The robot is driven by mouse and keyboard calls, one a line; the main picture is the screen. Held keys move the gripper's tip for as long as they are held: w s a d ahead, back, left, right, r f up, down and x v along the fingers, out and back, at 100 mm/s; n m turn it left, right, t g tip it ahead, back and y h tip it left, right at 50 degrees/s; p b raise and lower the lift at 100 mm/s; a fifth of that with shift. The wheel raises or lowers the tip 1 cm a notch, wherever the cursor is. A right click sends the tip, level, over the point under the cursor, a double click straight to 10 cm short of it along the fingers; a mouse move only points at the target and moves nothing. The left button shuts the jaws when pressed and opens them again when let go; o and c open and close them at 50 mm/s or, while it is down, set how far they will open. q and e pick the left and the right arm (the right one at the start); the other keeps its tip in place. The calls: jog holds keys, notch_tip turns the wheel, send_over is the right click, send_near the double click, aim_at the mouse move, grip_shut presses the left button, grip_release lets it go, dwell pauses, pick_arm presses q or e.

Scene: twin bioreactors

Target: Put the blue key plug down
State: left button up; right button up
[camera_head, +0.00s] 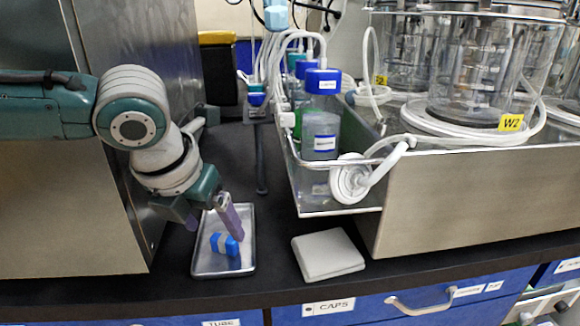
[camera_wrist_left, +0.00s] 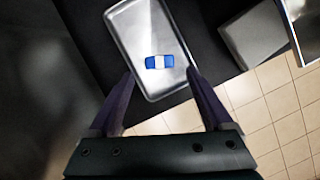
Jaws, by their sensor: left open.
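The blue key plug (camera_head: 225,243), blue with a pale middle band, lies in a shallow metal tray (camera_head: 205,265) on the dark bench. In the left wrist view the plug (camera_wrist_left: 159,62) lies on the tray floor (camera_wrist_left: 135,30), ahead of the fingers. My left gripper (camera_head: 230,222) is above the tray, with its purple fingers pointing down near the plug. In the left wrist view its fingers (camera_wrist_left: 168,92) are spread apart, with nothing between them, and the plug is apart from them. My right gripper is not in view.
A folded pale cloth (camera_head: 328,254) lies right of the tray. A metal rack with blue-capped bottles (camera_head: 321,135) and tubing stands behind it, beside glass vessels (camera_head: 475,75) on a steel housing. A steel cabinet wall (camera_head: 75,200) is close on the left. Blue drawers run below the bench edge.

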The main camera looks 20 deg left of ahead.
pick_arm(q)
jog(key=p+v, duration=0.2)
jog(key=v, duration=0.6)
jog(key=s+d+f+n+h, duration=0.2)
jog(key=s+d+n, duration=0.2)
jog(key=d+n, duration=0.3)
jog(key=s+d+f+n+h, duration=0.1)
jog(key=s+d+n+h, duration=0.1)
jog(key=s+d+n, duration=0.45)
jog(key=s+a+f+n+y, duration=0.1)
jog(key=s+a+n, duration=0.2)
jog(key=n, duration=0.6)
jog(key=s+a+f+n+y, duration=0.1)
jog(key=s+n, duration=0.4)
jog(key=n, duration=0.5)
jog(key=shift+s+a+f+g+y, duration=0.25)
jog(key=shift+a+g+y, duration=0.25)
jog(key=shift+a, duration=0.5)
